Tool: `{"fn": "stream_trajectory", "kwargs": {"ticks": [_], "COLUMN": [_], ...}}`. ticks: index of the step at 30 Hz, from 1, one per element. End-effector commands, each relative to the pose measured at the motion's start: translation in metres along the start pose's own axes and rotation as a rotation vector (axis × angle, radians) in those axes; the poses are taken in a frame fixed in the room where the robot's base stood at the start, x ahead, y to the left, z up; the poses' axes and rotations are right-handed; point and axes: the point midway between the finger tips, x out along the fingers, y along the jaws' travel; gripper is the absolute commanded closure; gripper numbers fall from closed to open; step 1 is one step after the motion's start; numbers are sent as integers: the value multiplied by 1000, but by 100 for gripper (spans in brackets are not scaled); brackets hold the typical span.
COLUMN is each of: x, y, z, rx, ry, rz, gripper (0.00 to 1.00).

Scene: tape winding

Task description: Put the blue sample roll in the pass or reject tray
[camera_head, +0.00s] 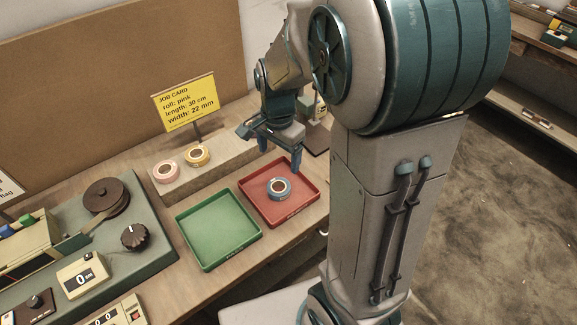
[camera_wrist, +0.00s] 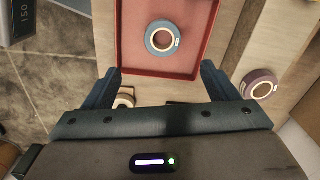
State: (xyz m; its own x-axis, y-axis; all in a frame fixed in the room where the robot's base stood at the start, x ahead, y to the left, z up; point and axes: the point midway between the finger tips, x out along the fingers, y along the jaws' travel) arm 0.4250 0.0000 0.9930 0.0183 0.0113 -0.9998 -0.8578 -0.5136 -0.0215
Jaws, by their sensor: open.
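The blue sample roll (camera_head: 279,188) lies flat inside the red tray (camera_head: 301,210), near its middle. In the wrist view the blue roll (camera_wrist: 162,38) also lies on the floor of the red tray (camera_wrist: 123,40). The green tray (camera_head: 219,259) is empty and stands to the left of the red one. My gripper (camera_head: 279,161) is above the back part of the red tray, apart from the roll. In the wrist view my gripper (camera_wrist: 162,78) has its two fingers wide apart with nothing between them. Small lettering on the tray fronts is too small to read.
A pink roll (camera_head: 165,171) and a yellow-orange roll (camera_head: 197,155) sit on a raised ledge behind the trays. A yellow job card (camera_head: 185,102) stands behind them. A winding machine with a dark reel (camera_head: 106,198) and knob (camera_head: 134,237) fills the left. A purple roll (camera_wrist: 259,85) shows in the wrist view.

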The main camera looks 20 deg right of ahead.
Motion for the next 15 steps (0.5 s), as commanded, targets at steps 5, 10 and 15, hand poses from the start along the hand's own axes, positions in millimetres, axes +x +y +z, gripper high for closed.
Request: {"fn": "stream_trajectory", "kwargs": {"ticks": [5, 10, 15], "x": [-36, -61, -74], "y": [31, 65, 94], "z": [20, 43, 61], "rx": [-285, -602, -862], "ry": [28, 95, 173], "rz": [-73, -121, -128], "gripper": [20, 20, 20]}}
